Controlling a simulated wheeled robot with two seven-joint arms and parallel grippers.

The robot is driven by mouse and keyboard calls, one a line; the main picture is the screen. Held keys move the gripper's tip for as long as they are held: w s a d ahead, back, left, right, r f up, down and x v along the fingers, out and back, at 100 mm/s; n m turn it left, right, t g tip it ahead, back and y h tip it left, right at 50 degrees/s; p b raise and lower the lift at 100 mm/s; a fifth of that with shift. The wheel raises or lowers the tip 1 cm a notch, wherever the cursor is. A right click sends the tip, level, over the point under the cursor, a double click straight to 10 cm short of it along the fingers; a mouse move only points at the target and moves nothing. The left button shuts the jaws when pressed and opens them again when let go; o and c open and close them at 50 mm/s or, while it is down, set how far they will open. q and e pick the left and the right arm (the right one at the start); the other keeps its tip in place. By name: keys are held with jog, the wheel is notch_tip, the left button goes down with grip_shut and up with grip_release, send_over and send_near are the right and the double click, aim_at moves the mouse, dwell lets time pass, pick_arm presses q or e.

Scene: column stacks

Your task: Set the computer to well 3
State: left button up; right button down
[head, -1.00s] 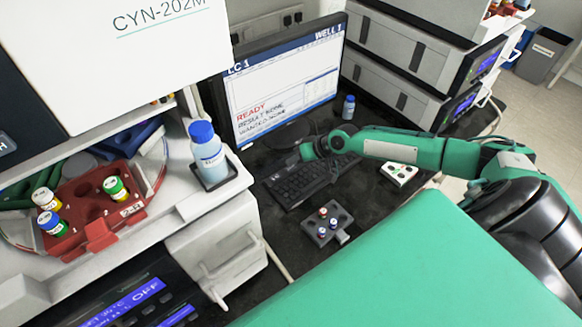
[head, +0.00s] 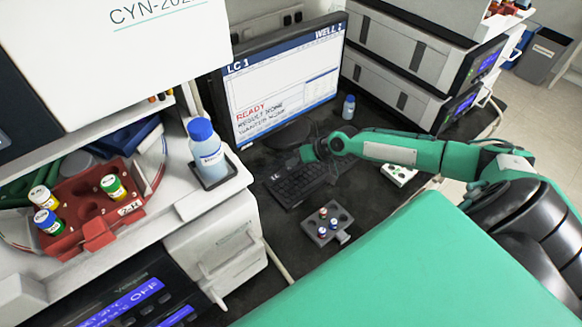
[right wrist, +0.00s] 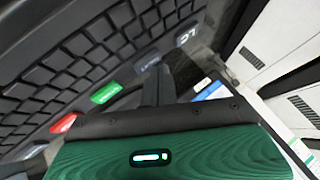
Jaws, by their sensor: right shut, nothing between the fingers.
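The computer monitor (head: 280,90) stands at the back of the dark bench in the head view. Its screen reads LC 1 at the left, WELL 1 at the right, and READY in red, with smaller lines below. The black keyboard (head: 292,186) lies in front of it. In the right wrist view the keyboard (right wrist: 70,60) shows close up, with a red key, a green key and grey keys, one marked LC. My right gripper (head: 308,153) is over the keyboard's far right part, shut and empty; whether it touches a key is hidden. My left gripper is not in view.
A small vial rack (head: 316,239) sits in front of the keyboard. A blue-capped bottle (head: 207,155) stands on a ledge at left, beside a red vial holder (head: 75,203). A small bottle (head: 348,107) stands right of the monitor. A white button box (head: 398,174) lies right of the keyboard.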

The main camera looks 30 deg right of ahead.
aim_at(294, 168)
jog(key=shift+f, duration=0.45)
jog(key=shift+r, duration=0.15)
dwell(0.3)
jog(key=shift+r+p, duration=0.5)
jog(key=shift+r, duration=0.25)
notch_tip(294, 168, up, 5)
jog(key=p, duration=0.4)
dwell(3.7)
